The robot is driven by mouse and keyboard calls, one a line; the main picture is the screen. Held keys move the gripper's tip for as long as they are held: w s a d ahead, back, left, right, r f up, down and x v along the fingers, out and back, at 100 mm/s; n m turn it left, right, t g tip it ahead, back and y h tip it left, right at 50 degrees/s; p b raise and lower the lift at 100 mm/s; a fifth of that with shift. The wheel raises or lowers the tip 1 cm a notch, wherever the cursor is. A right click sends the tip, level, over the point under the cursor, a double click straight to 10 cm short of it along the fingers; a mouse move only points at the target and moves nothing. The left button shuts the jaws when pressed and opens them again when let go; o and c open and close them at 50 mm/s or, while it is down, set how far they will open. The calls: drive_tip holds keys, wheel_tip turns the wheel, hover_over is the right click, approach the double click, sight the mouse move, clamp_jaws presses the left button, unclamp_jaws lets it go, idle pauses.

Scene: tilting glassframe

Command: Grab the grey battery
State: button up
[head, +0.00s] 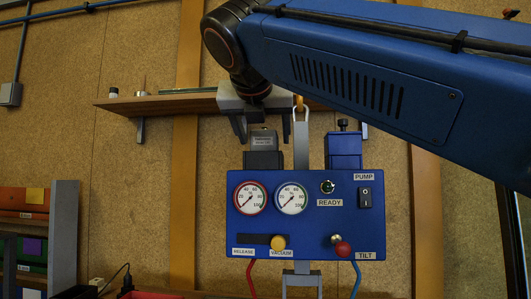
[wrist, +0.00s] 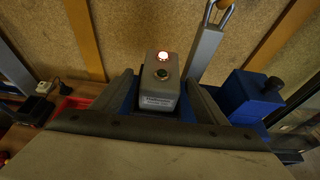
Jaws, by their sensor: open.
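The grey battery (head: 263,142) stands upright in a dark holder on top of the blue pump panel (head: 305,215). In the wrist view the battery (wrist: 160,88) shows a label, a glowing red-white light and a dark green button. My gripper (head: 263,137) is open above the panel, its fingertips apart on the left and right of the battery's upper part. In the wrist view my gripper's fingers (wrist: 158,98) also lie on both sides of the battery. I cannot tell whether either finger touches it. The battery's lower end is hidden in the holder.
A grey post with a metal hook (head: 301,140) rises close right of the battery. A blue block (head: 344,150) stands farther right on the panel. A wooden shelf (head: 165,103) runs along the wall behind my gripper. Gauges and a red-knobbed lever (head: 343,249) are on the panel front.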

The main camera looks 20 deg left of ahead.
drive_tip(key=x, duration=0.4)
drive_tip(key=c, duration=1.7)
drive_tip(key=shift+o, duration=0.2)
drive_tip(key=shift+r, duration=0.1)
wheel_tip(320, 180, up, 9)
drive_tip(key=shift+r, duration=0.35)
